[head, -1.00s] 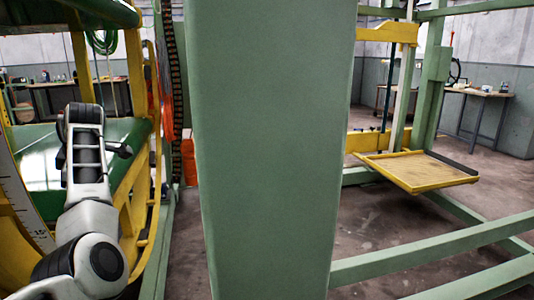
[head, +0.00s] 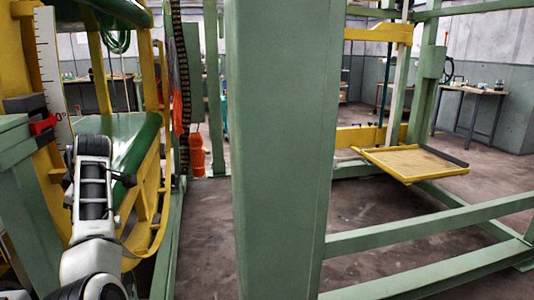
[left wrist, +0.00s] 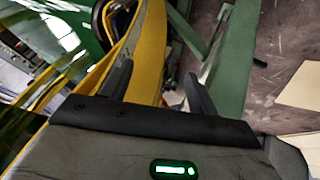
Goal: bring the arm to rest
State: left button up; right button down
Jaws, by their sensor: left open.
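My left arm (head: 92,200) reaches in from the lower left of the head view, beside the yellow ring frame (head: 152,180) of the inverter. Its gripper cannot be made out there. In the left wrist view my left gripper (left wrist: 158,82) is open, with two dark fingers apart and nothing between them that it holds. Yellow ring frame (left wrist: 145,50) shows beyond the fingers; whether they touch it cannot be told. My right gripper is in neither view.
A wide green post (head: 280,150) blocks the middle of the head view. A white scale (head: 50,70) with a red pointer (head: 43,125) stands at the left. Green floor beams (head: 420,230) cross the right, below a yellow platform (head: 410,162). Bare floor shows between.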

pick_arm(q)
jog(key=s+d+f+m+t+h+p, duration=0.1)
jog(key=s+d+f+m+t+p, duration=0.15)
jog(key=s+d+f+m, duration=0.4)
jog(key=s+d+f+m+t+p, duration=0.1)
jog(key=s+d+f+m+t, duration=0.2)
jog(key=f+m, duration=0.6)
jog(key=s+d+f+m+t+h+p, duration=0.1)
jog(key=s+d+m+h, duration=0.6)
jog(key=s+d, duration=1.3)
jog(key=d+f+t+h, duration=0.1)
jog(key=d+f+h, duration=0.1)
jog(key=d, duration=0.1)
jog(key=shift+d+f+p, duration=0.25)
jog(key=shift+f+p, duration=0.05)
jog(key=shift+p, duration=0.05)
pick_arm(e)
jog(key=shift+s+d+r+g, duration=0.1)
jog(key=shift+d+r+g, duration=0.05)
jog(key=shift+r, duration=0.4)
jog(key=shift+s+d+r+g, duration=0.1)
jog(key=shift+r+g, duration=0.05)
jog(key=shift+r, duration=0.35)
